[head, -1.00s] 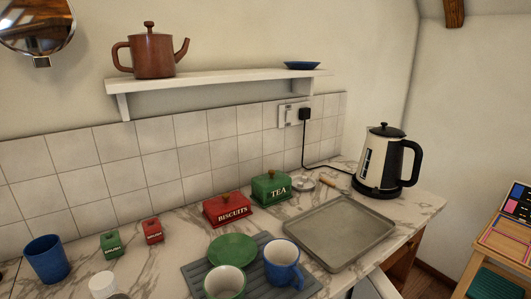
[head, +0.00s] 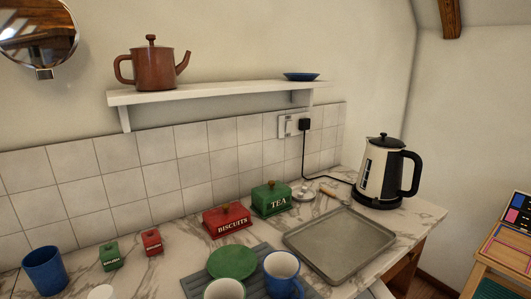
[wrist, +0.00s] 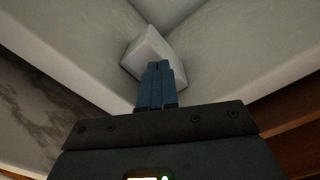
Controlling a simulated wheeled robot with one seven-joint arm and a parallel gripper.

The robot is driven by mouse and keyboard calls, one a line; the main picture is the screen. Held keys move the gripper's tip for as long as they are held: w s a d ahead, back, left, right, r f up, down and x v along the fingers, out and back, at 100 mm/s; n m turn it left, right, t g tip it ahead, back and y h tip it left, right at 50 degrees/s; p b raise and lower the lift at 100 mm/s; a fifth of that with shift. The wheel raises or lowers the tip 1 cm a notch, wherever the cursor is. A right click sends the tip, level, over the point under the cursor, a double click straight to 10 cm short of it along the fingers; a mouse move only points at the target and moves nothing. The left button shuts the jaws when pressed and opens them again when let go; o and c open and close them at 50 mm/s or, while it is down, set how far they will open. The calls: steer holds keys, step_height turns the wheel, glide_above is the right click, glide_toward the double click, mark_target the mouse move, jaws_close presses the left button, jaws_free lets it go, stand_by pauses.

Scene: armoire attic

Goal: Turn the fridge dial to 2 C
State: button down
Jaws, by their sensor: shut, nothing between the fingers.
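My gripper (wrist: 158,66) shows in the wrist view with its two blue fingers shut together and nothing between them. Just beyond the fingertips is a pale, blocky wedge-shaped piece (wrist: 150,46) set where pale surfaces meet. I cannot tell whether it is the fridge dial, and I cannot tell whether the fingers touch it. No scale or number is readable. Neither the fridge nor its dial can be made out in the head view, and my gripper is not seen there.
The marble counter (head: 428,212) holds a grey tray (head: 340,243), a kettle (head: 380,175), red (head: 228,219) and green (head: 271,199) tins and several cups. A shelf (head: 215,90) with a brown teapot (head: 153,68) is above. In the wrist view, pale surfaces crowd both sides of the fingers.

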steer(key=shift+r, duration=0.2)
stand_by(0.5)
steer(key=shift+w+d+r, duration=0.15)
steer(key=shift+d+r, duration=0.1)
steer(key=shift+r, duration=0.15)
steer(key=shift+r+p, duration=0.2)
steer(key=shift+p, duration=0.2)
steer(key=shift+w+d, duration=0.1)
steer(key=shift+d, duration=0.05)
steer(key=p+v, duration=0.1)
steer(key=v, duration=0.2)
steer(key=p+v, duration=0.1)
steer(key=v, duration=0.2)
steer(key=shift+w+d, duration=0.2)
steer(key=shift+d, duration=0.05)
stand_by(0.4)
